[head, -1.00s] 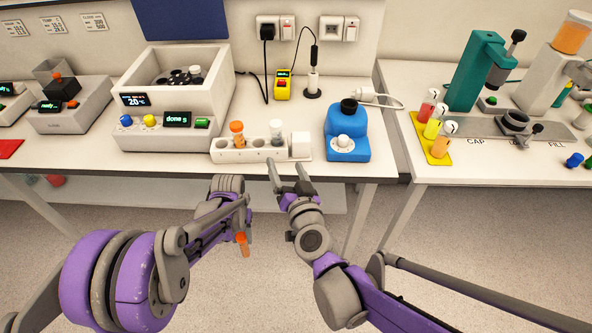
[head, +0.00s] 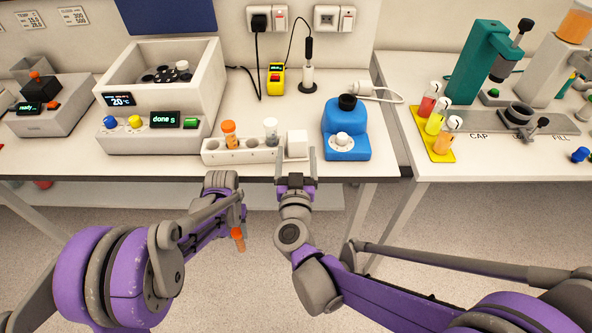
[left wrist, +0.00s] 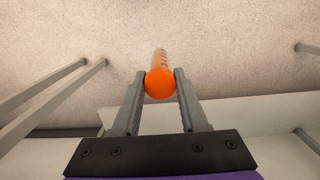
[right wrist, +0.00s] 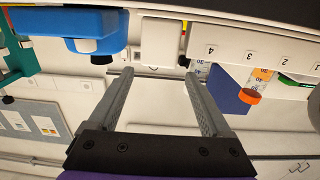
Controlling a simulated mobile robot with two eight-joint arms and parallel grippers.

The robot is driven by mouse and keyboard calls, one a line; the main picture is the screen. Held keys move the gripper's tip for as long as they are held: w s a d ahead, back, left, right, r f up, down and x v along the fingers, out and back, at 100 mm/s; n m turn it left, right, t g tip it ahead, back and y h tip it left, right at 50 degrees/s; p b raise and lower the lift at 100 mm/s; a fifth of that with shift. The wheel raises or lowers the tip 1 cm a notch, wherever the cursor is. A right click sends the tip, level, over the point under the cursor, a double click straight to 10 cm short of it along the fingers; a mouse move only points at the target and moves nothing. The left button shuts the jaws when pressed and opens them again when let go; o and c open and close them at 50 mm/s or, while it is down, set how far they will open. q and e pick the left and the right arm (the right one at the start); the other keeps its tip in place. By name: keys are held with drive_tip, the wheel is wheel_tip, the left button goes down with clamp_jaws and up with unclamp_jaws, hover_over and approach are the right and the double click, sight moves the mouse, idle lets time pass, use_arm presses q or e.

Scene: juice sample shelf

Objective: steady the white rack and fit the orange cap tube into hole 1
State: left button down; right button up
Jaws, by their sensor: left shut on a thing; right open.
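The white rack (head: 240,157) stands at the front of the bench. It holds an orange-capped tube (head: 229,134), second hole from the left, and a white-capped tube (head: 271,131). The leftmost hole looks empty. In the right wrist view the rack (right wrist: 262,42) shows numbers upside down. My left gripper (left wrist: 160,84) is shut on another orange cap tube (head: 238,240), cap up, below the bench front. My right gripper (head: 297,153) is open, its fingertips just before the block; contact cannot be told.
A white bath unit (head: 150,143) stands left behind the rack. A blue device (head: 346,140) with a black cap stands to its right. A yellow meter (head: 277,80) and cables lie behind. The bench's front edge (head: 100,178) runs just before the rack.

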sight(296, 141)
use_arm(q)
drive_tip(key=shift+r, duration=0.2)
use_arm(e)
drive_tip(key=shift+w, duration=2)
drive_tip(key=shift+c, duration=0.3)
clamp_jaws()
